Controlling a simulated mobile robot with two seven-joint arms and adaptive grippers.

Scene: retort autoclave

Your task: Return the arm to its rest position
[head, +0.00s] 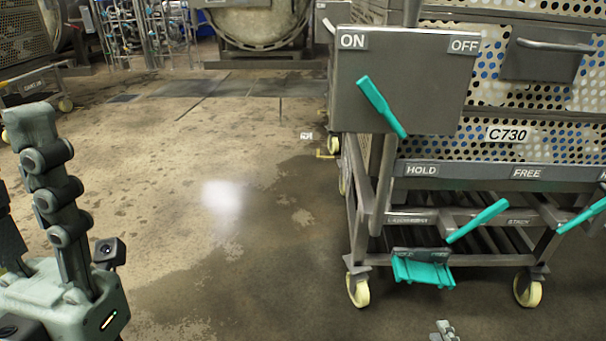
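Only the tip of my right gripper (445,331) shows, at the bottom edge in the head view. It is small and grey and cut off by the frame, so I cannot tell whether it is open or shut. It is in front of the cart, below the teal pedal, and I see nothing held in it. Large grey-green jointed parts of my own body fill the lower left corner.
A wheeled cart (374,246) stands at right. It carries a grey ON/OFF box (440,88) with a slanted teal lever (381,106), more teal levers (478,220) and a teal pedal (422,271). The stained floor (215,255) is clear between. Another rack (30,85) stands far left.

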